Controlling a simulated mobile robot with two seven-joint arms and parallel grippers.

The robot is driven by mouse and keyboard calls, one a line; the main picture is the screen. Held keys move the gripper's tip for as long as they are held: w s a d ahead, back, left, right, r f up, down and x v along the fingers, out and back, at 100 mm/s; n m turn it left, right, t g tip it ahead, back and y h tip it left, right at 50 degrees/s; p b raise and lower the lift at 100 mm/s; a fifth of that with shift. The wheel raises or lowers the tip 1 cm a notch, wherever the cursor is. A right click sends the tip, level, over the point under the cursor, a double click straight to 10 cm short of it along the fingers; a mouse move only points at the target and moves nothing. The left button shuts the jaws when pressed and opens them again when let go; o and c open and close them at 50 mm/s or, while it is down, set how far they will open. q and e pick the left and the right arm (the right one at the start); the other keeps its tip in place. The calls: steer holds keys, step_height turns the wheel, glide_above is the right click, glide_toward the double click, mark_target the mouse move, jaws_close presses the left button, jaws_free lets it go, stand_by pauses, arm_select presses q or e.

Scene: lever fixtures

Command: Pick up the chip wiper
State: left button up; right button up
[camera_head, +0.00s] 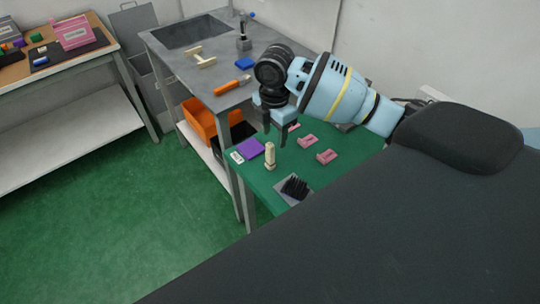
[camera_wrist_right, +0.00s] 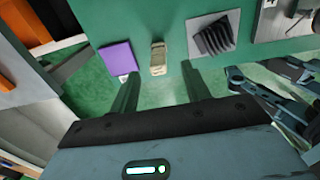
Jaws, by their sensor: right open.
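A cream upright piece (camera_head: 269,157) with a round base stands on the green table top (camera_head: 258,180), near its left edge. It may be the chip wiper; I cannot tell for certain. It also shows in the right wrist view (camera_wrist_right: 158,58), beyond the gap between my fingers. My right gripper (camera_head: 276,128) is open and empty, above and a little behind the cream piece, pointing down. The fingers also show in the right wrist view (camera_wrist_right: 160,74), one to each side of the cream piece and apart from it.
A purple block (camera_head: 249,149) lies left of the cream piece, and a black ribbed part (camera_head: 295,187) on a grey plate lies to its right. Pink parts (camera_head: 326,157) lie behind. A grey bench (camera_head: 215,75) holds tools; an orange bin (camera_head: 200,120) is below it.

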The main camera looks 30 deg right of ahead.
mark_target(270, 144)
steer(key=shift+w+a+f, duration=0.1)
steer(key=shift+a+f, duration=0.05)
steer(key=shift+f, duration=1)
steer(key=shift+a+f, duration=0.15)
steer(key=shift+f, duration=1.05)
steer(key=shift+w+a+f, duration=0.1)
steer(key=shift+a+f, duration=0.05)
steer(key=shift+f, duration=1)
jaws_close()
steer(key=shift+r, duration=0.1)
